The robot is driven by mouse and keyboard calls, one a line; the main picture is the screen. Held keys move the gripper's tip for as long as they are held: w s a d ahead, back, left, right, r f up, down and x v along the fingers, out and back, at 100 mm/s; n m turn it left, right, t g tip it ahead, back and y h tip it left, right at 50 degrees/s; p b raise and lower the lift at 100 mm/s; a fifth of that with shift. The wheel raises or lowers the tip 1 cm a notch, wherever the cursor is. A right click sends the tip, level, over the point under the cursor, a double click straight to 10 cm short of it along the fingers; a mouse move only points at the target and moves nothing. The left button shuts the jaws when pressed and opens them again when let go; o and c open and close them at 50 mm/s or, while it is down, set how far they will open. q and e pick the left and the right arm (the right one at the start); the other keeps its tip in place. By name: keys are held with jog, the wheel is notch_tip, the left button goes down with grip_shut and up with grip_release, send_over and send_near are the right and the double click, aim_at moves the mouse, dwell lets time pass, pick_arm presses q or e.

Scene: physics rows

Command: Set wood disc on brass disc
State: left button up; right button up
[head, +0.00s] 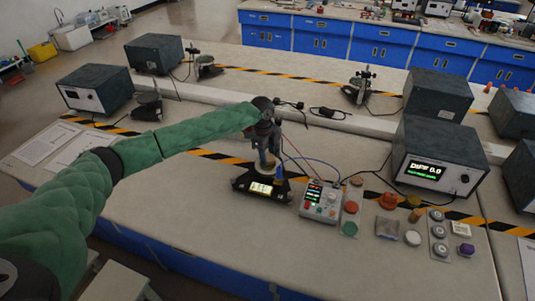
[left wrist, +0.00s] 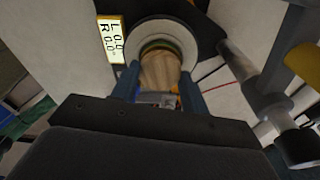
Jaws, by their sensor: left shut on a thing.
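My left gripper (head: 268,162) points down over a small black device with a lit display (head: 260,188). In the left wrist view my left gripper (left wrist: 160,94) is shut on the wood disc (left wrist: 160,72), light brown with visible grain. Just beyond the wood disc, a yellowish rim that looks like the brass disc (left wrist: 162,44) shows on a round white plate (left wrist: 163,27). The wood disc overlaps that rim in this view; I cannot tell whether they touch. In the head view my gripper mostly hides both discs. My right gripper is not in view.
A control box with buttons (head: 320,201) stands close right of the device, with cables behind it. Several coloured discs, including a red one (head: 351,207), lie farther right. A large grey meter (head: 439,160) stands behind them. The table's left front is clear.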

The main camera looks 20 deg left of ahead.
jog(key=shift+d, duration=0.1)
pick_arm(q)
jog(key=shift+f, duration=0.2)
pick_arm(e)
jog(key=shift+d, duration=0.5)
pick_arm(q)
jog(key=shift+f, duration=0.1)
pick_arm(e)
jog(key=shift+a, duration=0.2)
